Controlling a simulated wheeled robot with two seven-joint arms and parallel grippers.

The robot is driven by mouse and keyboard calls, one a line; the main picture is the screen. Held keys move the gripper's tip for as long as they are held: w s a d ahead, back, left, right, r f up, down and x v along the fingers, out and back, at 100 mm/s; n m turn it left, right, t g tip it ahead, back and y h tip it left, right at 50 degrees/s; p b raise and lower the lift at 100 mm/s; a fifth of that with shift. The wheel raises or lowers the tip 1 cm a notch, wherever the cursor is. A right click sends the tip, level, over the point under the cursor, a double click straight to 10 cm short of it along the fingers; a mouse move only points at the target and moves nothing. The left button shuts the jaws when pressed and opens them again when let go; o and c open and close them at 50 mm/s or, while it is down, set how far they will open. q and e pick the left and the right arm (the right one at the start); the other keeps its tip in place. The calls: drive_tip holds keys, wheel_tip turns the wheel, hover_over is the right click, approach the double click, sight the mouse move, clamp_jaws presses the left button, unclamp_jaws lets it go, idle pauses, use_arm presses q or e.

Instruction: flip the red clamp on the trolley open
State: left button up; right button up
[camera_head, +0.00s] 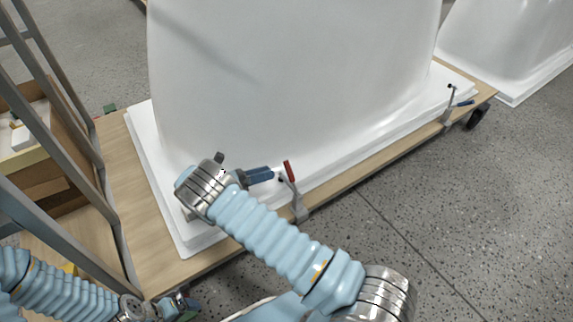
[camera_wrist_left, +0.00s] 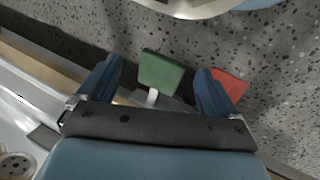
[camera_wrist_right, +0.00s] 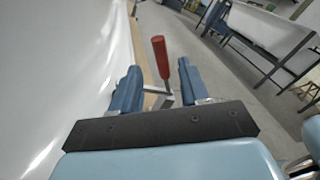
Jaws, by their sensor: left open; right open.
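The red clamp (camera_head: 289,171) stands at the front edge of the trolley (camera_head: 345,187), its red handle upright and slightly tilted on a grey metal bracket. My right gripper (camera_head: 268,174) is open, its fingertips just left of the red handle. In the right wrist view the red handle (camera_wrist_right: 160,60) shows between the two blue fingers, a little beyond the tips; I cannot tell if they touch. My left gripper (camera_wrist_left: 160,75) is open and low at the trolley's near corner. Its wrist view shows a green handle (camera_wrist_left: 161,70) between the fingers and a red piece (camera_wrist_left: 229,84) behind the right finger.
A large white bathtub shell (camera_head: 300,75) fills most of the trolley. Another clamp (camera_head: 450,103) stands at its far right. A grey metal frame (camera_head: 75,110) with a wooden shelf is on the left. Another white shell (camera_head: 510,45) lies back right. The right-hand floor is clear.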

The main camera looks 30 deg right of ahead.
sight(287, 167)
drive_tip(key=d, duration=0.2)
drive_tip(key=s+d, duration=0.1)
drive_tip(key=d, duration=0.4)
drive_tip(key=shift+s+d, duration=0.15)
drive_tip(key=shift+d, duration=0.25)
clamp_jaws()
